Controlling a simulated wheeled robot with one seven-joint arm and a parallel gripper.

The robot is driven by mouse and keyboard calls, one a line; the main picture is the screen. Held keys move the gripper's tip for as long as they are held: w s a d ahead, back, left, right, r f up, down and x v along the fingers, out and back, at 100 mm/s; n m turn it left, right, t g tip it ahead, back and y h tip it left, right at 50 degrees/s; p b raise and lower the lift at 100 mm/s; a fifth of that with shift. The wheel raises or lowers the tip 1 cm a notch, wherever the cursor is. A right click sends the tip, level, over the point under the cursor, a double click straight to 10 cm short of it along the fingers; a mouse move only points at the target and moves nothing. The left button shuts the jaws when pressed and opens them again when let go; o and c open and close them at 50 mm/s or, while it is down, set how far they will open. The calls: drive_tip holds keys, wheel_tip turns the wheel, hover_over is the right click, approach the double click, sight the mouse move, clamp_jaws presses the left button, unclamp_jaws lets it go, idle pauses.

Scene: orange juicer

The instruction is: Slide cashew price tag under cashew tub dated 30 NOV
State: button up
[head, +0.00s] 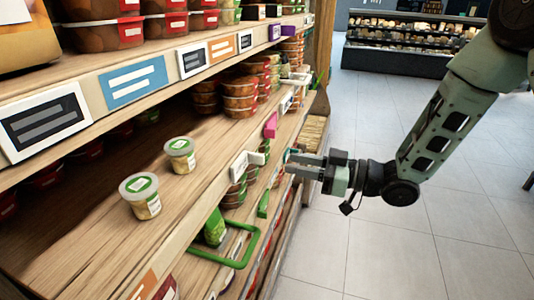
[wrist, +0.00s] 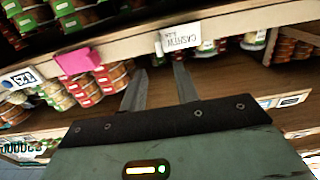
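Two small clear tubs with green-and-white lids stand on the middle shelf in the head view. One tub (head: 180,155) is farther back and the other tub (head: 141,196) is nearer. Their dates are too small to read. A white tag lettered CASHEW (wrist: 178,37) sits on the shelf edge in the wrist view, its text upside down. A white tag (head: 240,166) on the middle shelf's edge in the head view may be the same one. My gripper (head: 290,164) is in front of the shelf edge, right of that tag. Its fingers (wrist: 159,82) are apart and empty, below the CASHEW tag in the wrist view.
A pink tag (head: 271,125) is on the same shelf edge, farther back. Stacked orange-red tubs (head: 240,95) fill the shelf's far part. A green frame (head: 238,247) juts out below. The upper shelf (head: 180,85) overhangs. The tiled floor (head: 400,240) is clear at right.

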sight(264, 158)
drive_tip(key=p+x, duration=0.1)
drive_tip(key=x, duration=0.6)
drive_tip(key=shift+w+a, duration=0.1)
drive_tip(key=shift+a, duration=0.3)
drive_tip(key=shift+f, duration=0.1)
clamp_jaws()
